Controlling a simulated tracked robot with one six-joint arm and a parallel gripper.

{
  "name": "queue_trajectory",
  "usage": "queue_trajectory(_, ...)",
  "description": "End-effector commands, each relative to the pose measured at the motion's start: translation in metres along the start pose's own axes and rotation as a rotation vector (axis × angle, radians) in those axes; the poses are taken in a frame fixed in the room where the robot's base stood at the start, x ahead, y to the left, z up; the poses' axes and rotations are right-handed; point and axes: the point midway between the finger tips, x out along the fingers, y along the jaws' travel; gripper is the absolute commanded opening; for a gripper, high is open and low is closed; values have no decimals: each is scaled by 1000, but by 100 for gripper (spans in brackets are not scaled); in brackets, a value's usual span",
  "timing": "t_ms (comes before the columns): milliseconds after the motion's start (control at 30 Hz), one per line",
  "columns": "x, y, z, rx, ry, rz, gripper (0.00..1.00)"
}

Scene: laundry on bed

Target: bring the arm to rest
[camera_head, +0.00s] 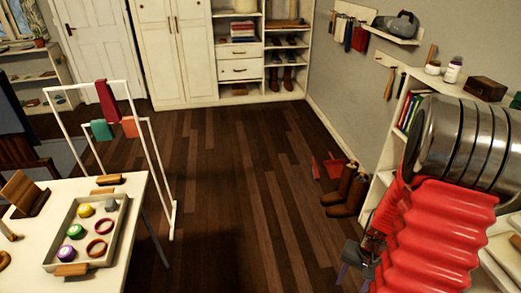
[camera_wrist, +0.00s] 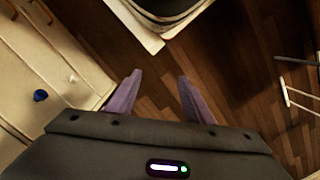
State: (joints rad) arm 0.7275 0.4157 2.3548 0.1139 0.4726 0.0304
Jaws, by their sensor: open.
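My gripper (camera_wrist: 160,84) shows in the wrist view with its two purple fingers spread apart. Nothing is between them, and dark wooden floor shows past the tips. In the head view my gripper (camera_head: 354,278) is at the lower right, partly hidden by my red, ribbed arm. The purple fingers there point down over the floor, left of the white shelf unit (camera_head: 385,178).
A white table (camera_head: 134,187) with a tray (camera_head: 52,240) of small items stands at the left. A white rack (camera_head: 160,172) with hanging cloths is behind it. Brown boots (camera_head: 349,196) stand by the right shelf. The middle floor (camera_head: 235,170) is clear.

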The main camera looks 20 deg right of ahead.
Motion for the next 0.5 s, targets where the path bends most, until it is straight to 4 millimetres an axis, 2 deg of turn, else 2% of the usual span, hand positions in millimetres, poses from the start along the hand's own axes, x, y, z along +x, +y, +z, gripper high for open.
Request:
queue_trajectory(100,-26,-15,8,-61,8,4,47)
queue_trajectory(500,-101,-56,47,-252,40,21,47)
